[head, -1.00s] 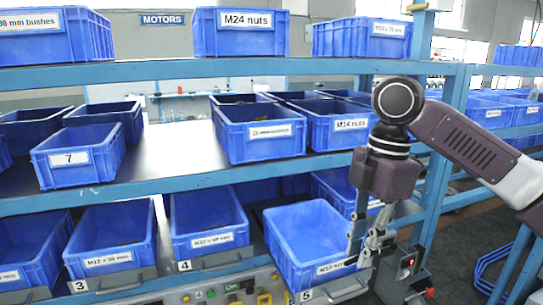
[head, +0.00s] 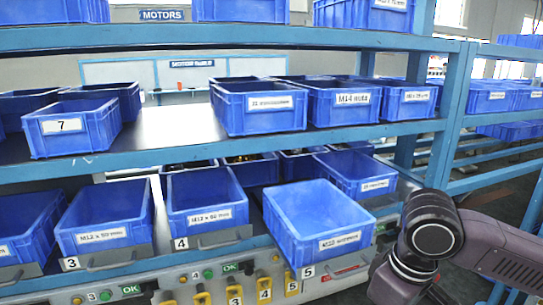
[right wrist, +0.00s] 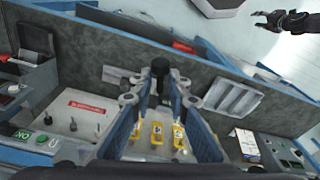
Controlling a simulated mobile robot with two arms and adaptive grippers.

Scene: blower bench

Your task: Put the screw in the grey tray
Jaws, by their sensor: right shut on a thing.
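In the right wrist view my right gripper (right wrist: 160,92) points down with its fingers closed on a dark screw (right wrist: 160,66). The round black head of the screw stands up between the fingertips; its lower part is mostly hidden. A grey ribbed tray (right wrist: 238,98) lies to the right of the fingers, apart from the screw. In the head view only my right arm shows at the lower right, and its gripper is out of the picture. A dark claw-like shape (right wrist: 285,20) at the top right of the wrist view looks like my left gripper; its jaws are unclear.
Blue bins stand on the shelves, among them the tilted bin 5 (head: 318,222) and bin 4 (head: 206,200). Below them is a panel with yellow tags (head: 291,283) and green buttons. In the wrist view, a white label card (right wrist: 246,142) lies at the lower right.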

